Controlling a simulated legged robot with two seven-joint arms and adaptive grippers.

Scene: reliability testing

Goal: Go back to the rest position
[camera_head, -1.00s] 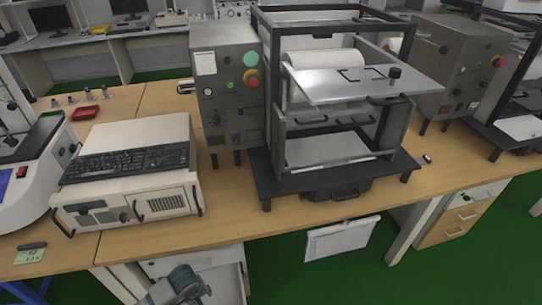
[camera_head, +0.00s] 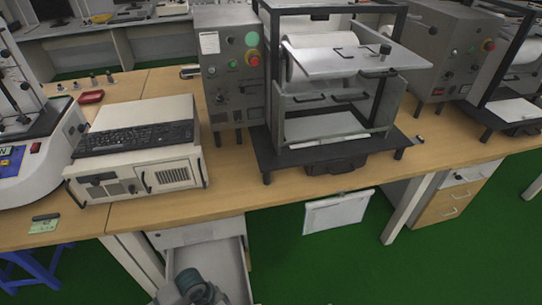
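No gripper shows in the head view. A grey, rounded part at the bottom edge, left of centre, looks like a piece of my own arm; its gripper end is not visible. In front of me stands a wooden bench (camera_head: 240,196). On it is a test machine with a black frame (camera_head: 262,150), a white roll (camera_head: 312,62) and a metal plate. A grey control box (camera_head: 228,70) with a red and yellow button stands to its left.
A beige computer case (camera_head: 150,178) with a black keyboard (camera_head: 135,137) sits on the bench's left part. An open drawer (camera_head: 232,270) juts out below the bench. A clipboard (camera_head: 338,212) hangs at the front edge. Green floor (camera_head: 330,270) is free in front.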

